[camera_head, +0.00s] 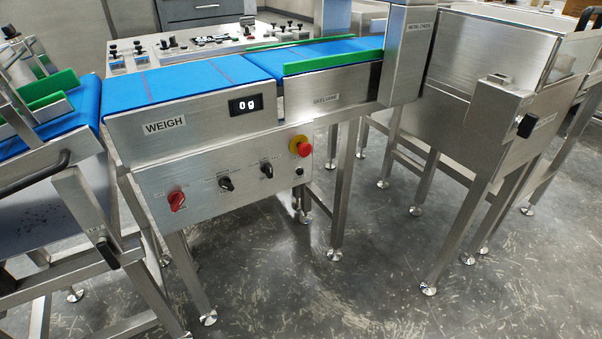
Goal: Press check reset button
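A steel control panel (225,212) is fixed under the weigh conveyor, in the middle left of the head view. It carries a red rotary switch (177,200), two black knobs, one at the middle (226,184) and one further right (267,170), and a red mushroom button on a yellow base (301,146). A small dark round control (299,172) sits below the mushroom button. The panel's labels are too small to read, so I cannot tell which control is the check reset button. Neither of my grippers is in view.
The blue weigh belt (180,82) is empty, and its display (244,105) reads 0g. A steel metal-check housing (407,50) and a steel cabinet (490,70) stand to the right. A sloped conveyor frame (75,195) is at left. The floor (350,290) in front is clear.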

